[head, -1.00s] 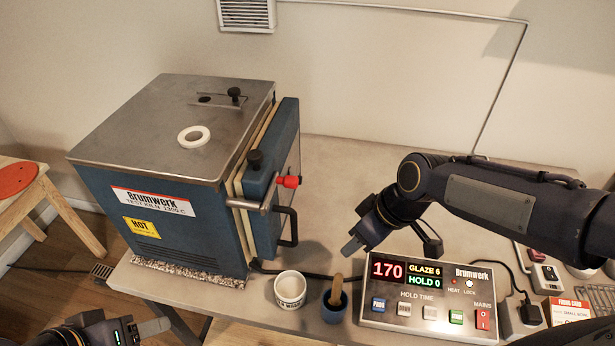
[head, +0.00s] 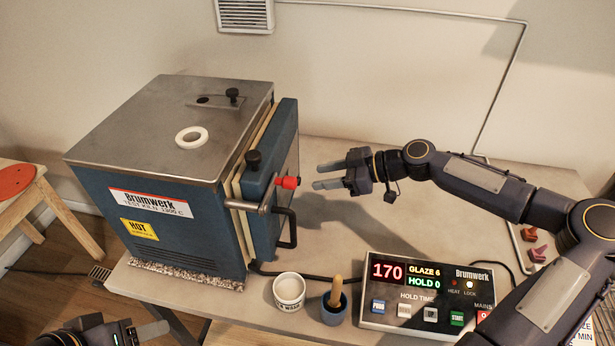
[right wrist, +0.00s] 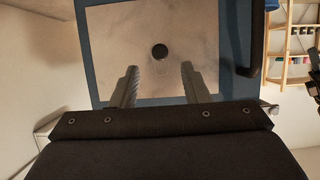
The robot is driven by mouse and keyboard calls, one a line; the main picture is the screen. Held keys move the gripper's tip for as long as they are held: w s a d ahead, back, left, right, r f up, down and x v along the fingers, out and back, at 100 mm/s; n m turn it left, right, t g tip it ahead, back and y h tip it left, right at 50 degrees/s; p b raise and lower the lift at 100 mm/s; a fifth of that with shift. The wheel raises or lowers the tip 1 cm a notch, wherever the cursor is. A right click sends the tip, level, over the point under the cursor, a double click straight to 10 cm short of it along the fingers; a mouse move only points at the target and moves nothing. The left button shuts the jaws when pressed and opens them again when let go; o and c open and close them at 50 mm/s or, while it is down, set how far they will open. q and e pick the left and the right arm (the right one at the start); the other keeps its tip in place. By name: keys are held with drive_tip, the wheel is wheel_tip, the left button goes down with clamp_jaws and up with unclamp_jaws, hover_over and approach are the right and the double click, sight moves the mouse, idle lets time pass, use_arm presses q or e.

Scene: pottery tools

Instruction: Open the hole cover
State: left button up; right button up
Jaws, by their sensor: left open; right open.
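The kiln (head: 165,230) stands on the left of the table. On its top, a black knob (head: 232,94) sits on a thin slide beside a small dark round spot (head: 203,100). In the right wrist view, a dark round spot (right wrist: 160,51) lies in the middle of a pale, blue-framed panel (right wrist: 215,40); I cannot tell whether it is a hole or a cover. My right gripper (head: 316,176) is open and empty, pointing left at the kiln door (head: 286,150), apart from it; its fingers also show in the right wrist view (right wrist: 158,80). My left gripper (head: 155,329) is open at the lower left edge.
A red-tipped latch (head: 288,182) and black handle (head: 289,230) stick out from the door. A white ring (head: 191,137) lies on the kiln top. A white tub (head: 289,291), blue cup (head: 334,306) and control box (head: 425,295) stand in front. The table's back middle is clear.

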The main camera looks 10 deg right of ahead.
drive_tip(key=p+x, duration=0.1)
drive_tip(key=x, duration=0.4)
drive_tip(key=shift+d, duration=0.1)
clamp_jaws()
